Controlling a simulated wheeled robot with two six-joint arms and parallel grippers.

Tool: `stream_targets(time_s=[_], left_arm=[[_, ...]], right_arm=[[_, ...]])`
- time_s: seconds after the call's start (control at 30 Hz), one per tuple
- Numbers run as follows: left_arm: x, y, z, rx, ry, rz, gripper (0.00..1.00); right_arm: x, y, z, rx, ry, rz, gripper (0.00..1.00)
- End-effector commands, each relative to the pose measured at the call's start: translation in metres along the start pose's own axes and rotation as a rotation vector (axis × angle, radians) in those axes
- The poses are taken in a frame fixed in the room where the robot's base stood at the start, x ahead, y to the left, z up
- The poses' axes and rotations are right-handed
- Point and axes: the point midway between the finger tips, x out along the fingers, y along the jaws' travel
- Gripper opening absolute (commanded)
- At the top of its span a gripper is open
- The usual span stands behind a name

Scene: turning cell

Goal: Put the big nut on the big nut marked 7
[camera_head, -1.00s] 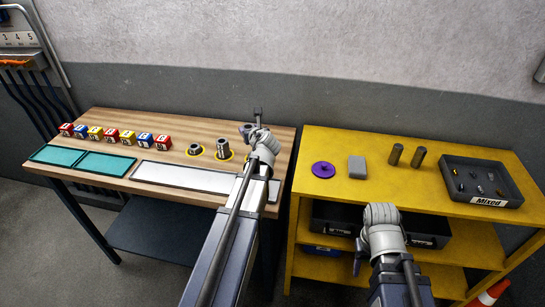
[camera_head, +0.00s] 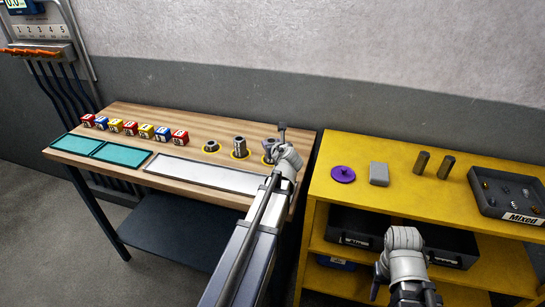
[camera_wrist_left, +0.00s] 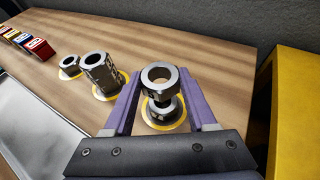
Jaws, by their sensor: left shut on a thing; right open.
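My left gripper (camera_wrist_left: 161,86) is shut on a big steel hex nut (camera_wrist_left: 160,92), its hole facing up. Directly below it another steel piece (camera_wrist_left: 172,112) stands on the rightmost yellow ring; the held nut hides most of it. I cannot tell whether the two touch. In the head view the left gripper (camera_head: 281,137) is at the right end of the wooden bench, over that ring. A taller nut stack (camera_wrist_left: 100,72) and a low nut (camera_wrist_left: 69,66) stand to the left. No number 7 is readable. My right gripper (camera_head: 379,283) is open, low before the yellow shelf.
Several numbered cubes (camera_head: 131,128) line the wooden bench (camera_head: 190,125), behind teal mats (camera_head: 122,152) and a pale plate (camera_head: 205,175). The yellow shelf (camera_head: 410,200) carries a purple disc (camera_head: 343,174), a grey block (camera_head: 379,174), two dark cylinders (camera_head: 445,167) and a tray (camera_head: 492,203) labelled Mixed.

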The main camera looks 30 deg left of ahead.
Motion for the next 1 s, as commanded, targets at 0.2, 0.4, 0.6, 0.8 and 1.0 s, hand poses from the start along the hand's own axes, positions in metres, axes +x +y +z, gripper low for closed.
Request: stream_targets(time_s=[0.2,0.4,0.6,0.8,1.0], left_arm=[[0.006,0.0,-0.015,0.0,0.0,0.0,0.0],[0.015,0.0,-0.035,0.0,0.0,0.0,0.0],[0.014,0.0,-0.033,0.0,0.0,0.0,0.0],[0.015,0.0,-0.037,0.0,0.0,0.0,0.0],[0.015,0.0,-0.036,0.0,0.0,0.0,0.76]], right_arm=[[0.016,-0.002,-0.001,0.0,0.0,0.0,0.5],[0.038,-0.004,-0.002,0.0,0.0,0.0,0.5],[0.036,-0.003,-0.002,0.0,0.0,0.0,0.5],[0.04,-0.004,-0.002,0.0,0.0,0.0,0.5],[0.039,-0.004,-0.002,0.0,0.0,0.0,0.5]])
